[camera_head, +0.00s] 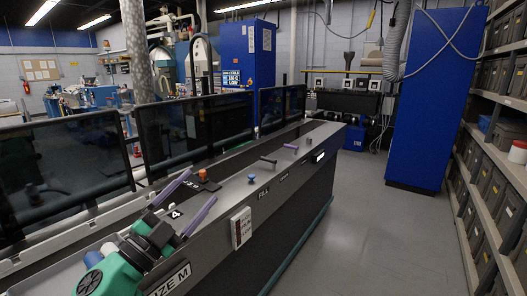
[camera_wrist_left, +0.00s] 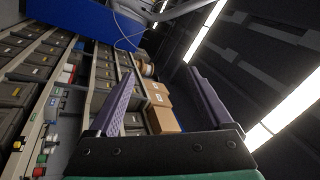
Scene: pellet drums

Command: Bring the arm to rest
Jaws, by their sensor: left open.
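My left gripper (camera_head: 187,203) shows at the lower left of the head view, with a green and black body and two purple fingers. The fingers stand apart with nothing between them. It is over the near end of a long grey machine bench; I cannot tell the gap between them. In the left wrist view, the same gripper (camera_wrist_left: 160,72) shows both purple fingers spread and empty, pointing towards shelves and the ceiling lights. My right gripper is in neither view.
The bench top (camera_head: 228,193) carries an orange knob (camera_head: 203,174), a blue knob (camera_head: 251,178) and a black lever (camera_head: 268,160). Dark glass panels (camera_head: 193,128) stand along its far side. A blue cabinet (camera_head: 428,95) and shelves of bins (camera_head: 495,160) stand right. Grey floor (camera_head: 350,220) between is clear.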

